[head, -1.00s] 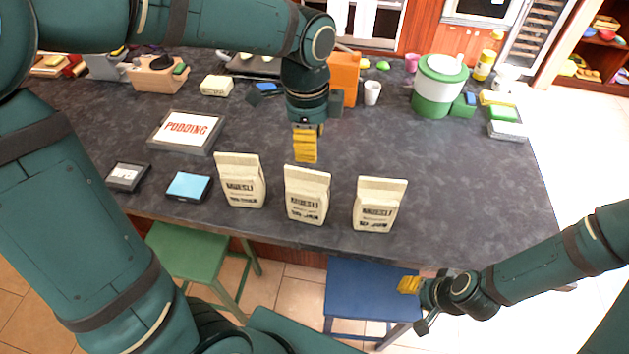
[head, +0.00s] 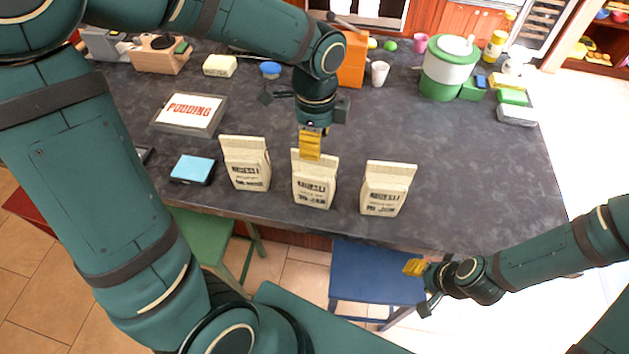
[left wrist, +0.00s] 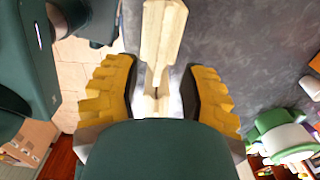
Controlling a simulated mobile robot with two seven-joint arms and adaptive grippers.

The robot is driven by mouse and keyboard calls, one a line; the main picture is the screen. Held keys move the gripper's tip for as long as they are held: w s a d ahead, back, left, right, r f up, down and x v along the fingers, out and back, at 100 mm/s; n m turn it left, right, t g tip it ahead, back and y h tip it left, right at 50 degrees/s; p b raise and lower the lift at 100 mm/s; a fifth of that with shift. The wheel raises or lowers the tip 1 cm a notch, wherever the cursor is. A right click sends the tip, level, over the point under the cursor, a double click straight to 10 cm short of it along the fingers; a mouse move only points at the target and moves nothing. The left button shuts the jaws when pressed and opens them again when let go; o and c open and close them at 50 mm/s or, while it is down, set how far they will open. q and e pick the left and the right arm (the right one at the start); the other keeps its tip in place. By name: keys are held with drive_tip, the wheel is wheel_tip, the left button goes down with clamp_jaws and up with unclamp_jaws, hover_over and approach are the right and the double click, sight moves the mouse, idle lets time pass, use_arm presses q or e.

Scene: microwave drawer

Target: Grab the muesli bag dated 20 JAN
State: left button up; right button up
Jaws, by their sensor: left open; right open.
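Three cream muesli bags stand upright in a row near the counter's front edge: a left bag (head: 246,164), a middle bag (head: 314,186) and a right bag (head: 387,189). The middle bag's date looks like 20 JAN, though the print is small; the other dates are hard to read. My left gripper (head: 310,145) is open, pointing down at the top of the middle bag. In the left wrist view that bag's top (left wrist: 160,40) lies between the open yellow fingers (left wrist: 163,95), with gaps at both sides. My right gripper (head: 414,267) is open and empty in front of the counter.
A pudding box (head: 190,112) and a blue-topped box (head: 193,169) lie left of the bags. A white cup (head: 379,73), an orange box (head: 352,60) and a green-white container (head: 448,68) stand behind. The counter right of the bags is clear. Stools stand in front.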

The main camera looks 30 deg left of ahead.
sight(314, 178)
use_arm(q)
wheel_tip(314, 178, down, 5)
drive_tip(key=shift+a+f, duration=0.1)
drive_tip(key=shift+a, duration=0.05)
clamp_jaws()
idle(0.4)
